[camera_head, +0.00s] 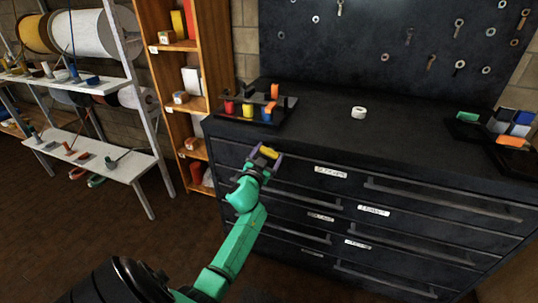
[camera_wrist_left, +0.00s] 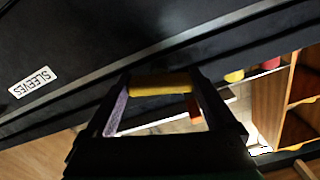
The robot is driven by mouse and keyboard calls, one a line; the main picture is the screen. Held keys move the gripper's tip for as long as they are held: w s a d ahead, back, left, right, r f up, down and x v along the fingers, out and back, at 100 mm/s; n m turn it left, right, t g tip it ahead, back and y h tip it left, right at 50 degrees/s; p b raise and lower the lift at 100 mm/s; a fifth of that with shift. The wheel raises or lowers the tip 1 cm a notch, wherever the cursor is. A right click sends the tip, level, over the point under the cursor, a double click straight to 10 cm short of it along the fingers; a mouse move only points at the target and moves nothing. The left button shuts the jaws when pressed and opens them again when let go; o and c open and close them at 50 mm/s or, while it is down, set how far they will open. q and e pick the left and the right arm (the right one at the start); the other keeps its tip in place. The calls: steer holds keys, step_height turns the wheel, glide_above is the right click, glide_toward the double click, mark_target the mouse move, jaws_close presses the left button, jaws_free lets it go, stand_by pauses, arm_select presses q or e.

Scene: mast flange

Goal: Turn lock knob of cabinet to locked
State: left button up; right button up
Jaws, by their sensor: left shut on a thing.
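The black cabinet (camera_head: 300,150) stands in front of me with several labelled drawers; its dark front also fills the upper part of the left wrist view (camera_wrist_left: 100,40). My left gripper (camera_head: 266,155) is at the cabinet's upper front edge, left of the top drawer's label. It is shut on a yellow piece (camera_head: 269,152), which spans between the fingertips in the left wrist view (camera_wrist_left: 160,85). I cannot tell whether this piece is the lock knob or a loose part. No other lock knob shows clearly. My right gripper is not in view.
A dark tray (camera_head: 238,115) with coloured parts stands on the cabinet top at left. A white ring (camera_head: 358,112) lies mid-top. Coloured blocks (camera_head: 512,128) sit at right. A wooden shelf (camera_head: 196,90) stands left of the cabinet. Drawer handles (camera_head: 440,198) cross the front.

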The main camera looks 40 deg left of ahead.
arm_select(q)
steer(key=m, duration=0.3)
steer(key=shift+f+m+b, duration=0.15)
steer(key=shift+m+b, duration=0.25)
steer(key=m, duration=0.3)
steer(key=shift+m+b, duration=0.3)
steer(key=shift+b, duration=0.1)
steer(key=m, duration=0.3)
steer(key=shift+m+b, duration=0.3)
steer(key=shift+b, duration=0.1)
steer(key=shift+m, duration=1.7)
steer(key=o, duration=1.1)
steer(key=shift+c, duration=0.2)
steer(key=shift+s, duration=0.1)
